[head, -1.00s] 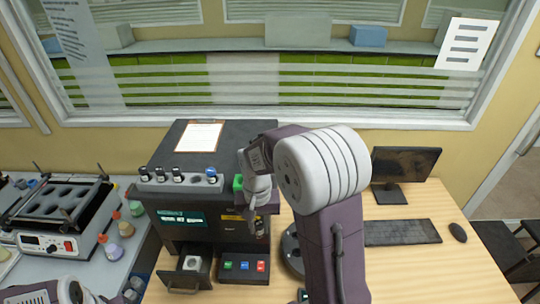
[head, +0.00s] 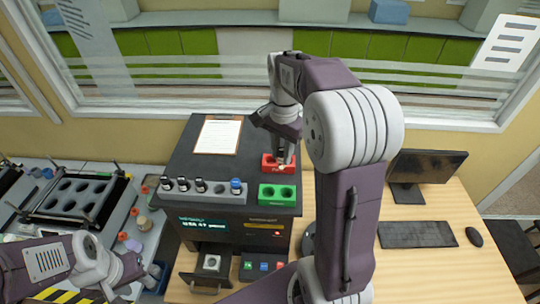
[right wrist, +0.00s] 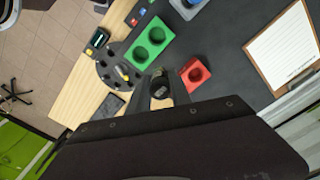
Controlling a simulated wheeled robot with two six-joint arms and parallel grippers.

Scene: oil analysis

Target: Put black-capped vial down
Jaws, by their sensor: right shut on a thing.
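My right gripper (head: 284,155) is shut on the black-capped vial (right wrist: 160,88), whose dark cap faces the wrist camera. In the head view the gripper is at the red two-hole rack (head: 270,167), on the back right of the dark machine top. The red rack also shows in the right wrist view (right wrist: 196,73), with one empty hole visible beside the vial; the rest of it is hidden. I cannot tell whether the vial's bottom is inside a hole. My left gripper (head: 138,272) is low at the left, and its jaw opening is unclear.
A green two-hole rack (head: 278,194) sits just in front of the red one, its holes empty. A grey rack (head: 210,190) holds several black-capped vials and a blue-capped one. A clipboard (head: 217,136) lies behind. An open drawer (head: 210,266) sticks out below; a monitor (head: 425,168) stands right.

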